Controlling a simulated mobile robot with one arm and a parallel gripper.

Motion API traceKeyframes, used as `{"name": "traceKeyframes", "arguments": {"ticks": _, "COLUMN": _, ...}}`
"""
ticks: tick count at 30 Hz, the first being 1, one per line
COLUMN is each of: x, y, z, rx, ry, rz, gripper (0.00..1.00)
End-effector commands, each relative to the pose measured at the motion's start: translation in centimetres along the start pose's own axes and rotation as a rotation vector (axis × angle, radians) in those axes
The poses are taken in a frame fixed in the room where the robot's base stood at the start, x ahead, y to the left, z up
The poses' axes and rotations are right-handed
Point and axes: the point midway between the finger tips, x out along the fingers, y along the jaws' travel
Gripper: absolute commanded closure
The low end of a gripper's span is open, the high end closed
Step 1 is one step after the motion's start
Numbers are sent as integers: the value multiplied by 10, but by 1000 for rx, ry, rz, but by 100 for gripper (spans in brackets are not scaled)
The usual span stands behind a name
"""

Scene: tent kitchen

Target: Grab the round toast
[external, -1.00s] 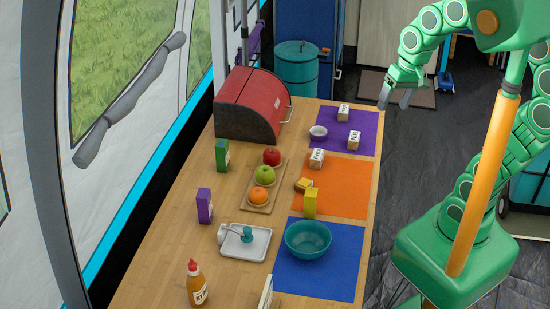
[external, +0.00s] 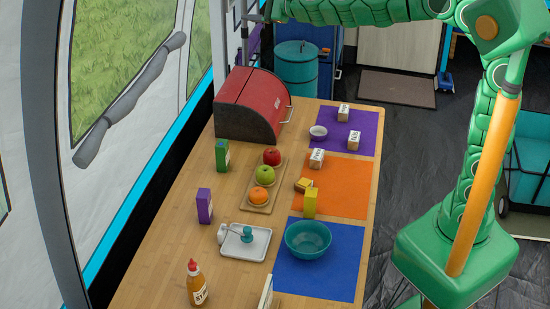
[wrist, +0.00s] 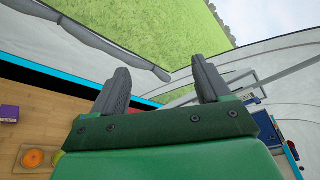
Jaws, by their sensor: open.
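I cannot make out a clearly round toast. A small yellow-brown piece that may be toast (external: 303,185) lies on the orange mat (external: 345,190), beside a yellow carton (external: 310,203). A red bread box (external: 250,104) with a rounded lid stands shut at the far left of the table, its inside hidden. My gripper (wrist: 160,68) is open and empty in the wrist view, its two dark fingers apart. In the external view my arm reaches left across the top, high above the table's far end, and the gripper is partly out of view there.
A board (external: 262,203) holds a red apple, a green apple and an orange (external: 261,196). A teal bowl (external: 308,239) sits on the blue mat (external: 320,275). A sauce bottle (external: 196,283) stands in front.

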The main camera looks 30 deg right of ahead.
Motion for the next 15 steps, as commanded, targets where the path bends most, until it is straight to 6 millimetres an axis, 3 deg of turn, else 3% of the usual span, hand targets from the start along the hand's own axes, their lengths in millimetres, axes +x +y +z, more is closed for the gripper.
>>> {"name": "traceKeyframes", "arguments": {"ticks": 3, "x": 23, "y": -8, "z": 0, "rx": 203, "ry": 58, "rz": -98, "gripper": 23}}
{"name": "traceKeyframes", "arguments": {"ticks": 8, "x": 46, "y": -6, "z": -14, "rx": 472, "ry": 161, "rz": -233, "gripper": 23}}
{"name": "traceKeyframes", "arguments": {"ticks": 15, "x": 60, "y": 25, "z": -50, "rx": 825, "ry": 352, "rz": -452, "gripper": 23}}
